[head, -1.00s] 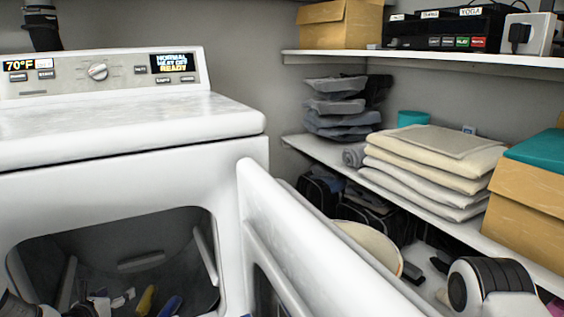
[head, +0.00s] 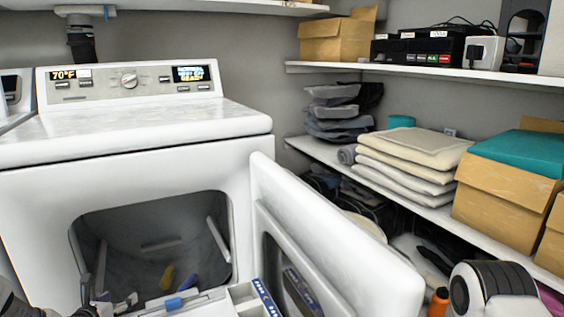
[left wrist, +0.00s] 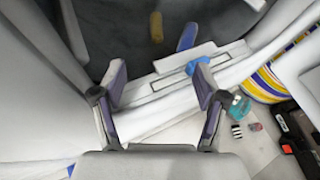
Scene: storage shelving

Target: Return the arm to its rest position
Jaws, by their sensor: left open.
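My left gripper (head: 97,290) shows at the lower left of the head view, in front of the dryer opening (head: 150,240). In the left wrist view my left gripper (left wrist: 160,88) is open, with its two dark fingers apart and nothing held between them. Beyond the fingers lies a white panel with a blue piece (left wrist: 196,66). A yellow item (left wrist: 156,27) and a blue item (left wrist: 187,37) lie in the grey drum; they also show in the head view. My right gripper is not visible.
The white dryer (head: 130,130) stands at left with its door (head: 320,230) swung open to the right. Shelves on the right hold folded cloths (head: 415,155) and a cardboard box (head: 505,190). A yellow-striped round thing (left wrist: 265,80) is near the gripper's right.

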